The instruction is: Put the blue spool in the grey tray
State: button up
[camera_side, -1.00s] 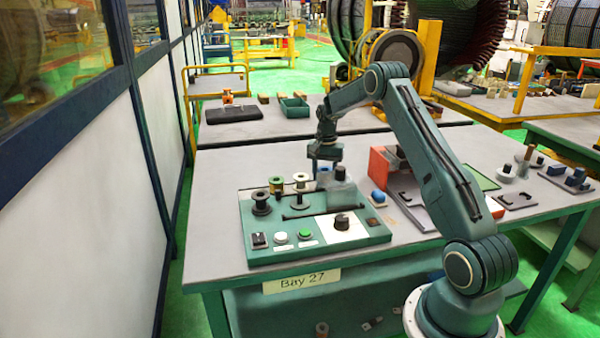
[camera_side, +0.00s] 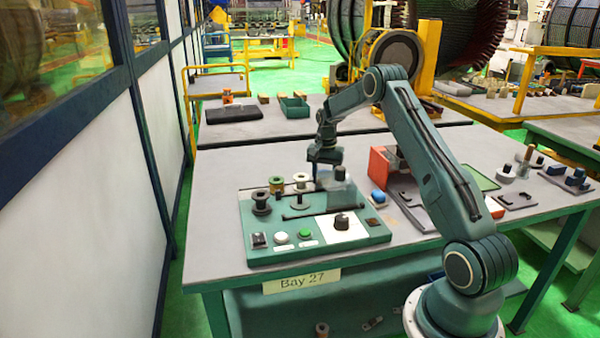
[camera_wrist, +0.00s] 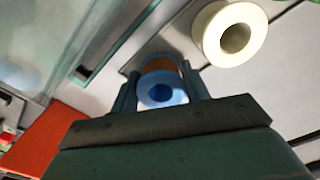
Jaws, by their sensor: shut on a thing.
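My gripper (camera_side: 319,175) is over the back of the green panel, fingers pointing down. In the wrist view my gripper (camera_wrist: 160,95) is shut on the blue spool (camera_wrist: 162,97), whose blue flange and orange-brown winding show between the fingers. In the side view the spool cannot be made out clearly. A grey tray-like piece (camera_side: 420,219) lies on the table to the right of the panel, partly hidden by my arm.
A white spool (camera_wrist: 230,34) is close beside the held spool. Several spools, such as a dark one (camera_side: 261,204), stand on the panel (camera_side: 262,240). A clear block (camera_side: 342,190) stands right of my gripper. An orange-red bin (camera_side: 379,166) is further right.

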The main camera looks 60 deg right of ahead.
jog(key=o, duration=1.2)
jog(key=shift+o, duration=0.2)
jog(key=shift+r, duration=0.1)
notch_tip(320, 180, up, 7)
dwell(0.8)
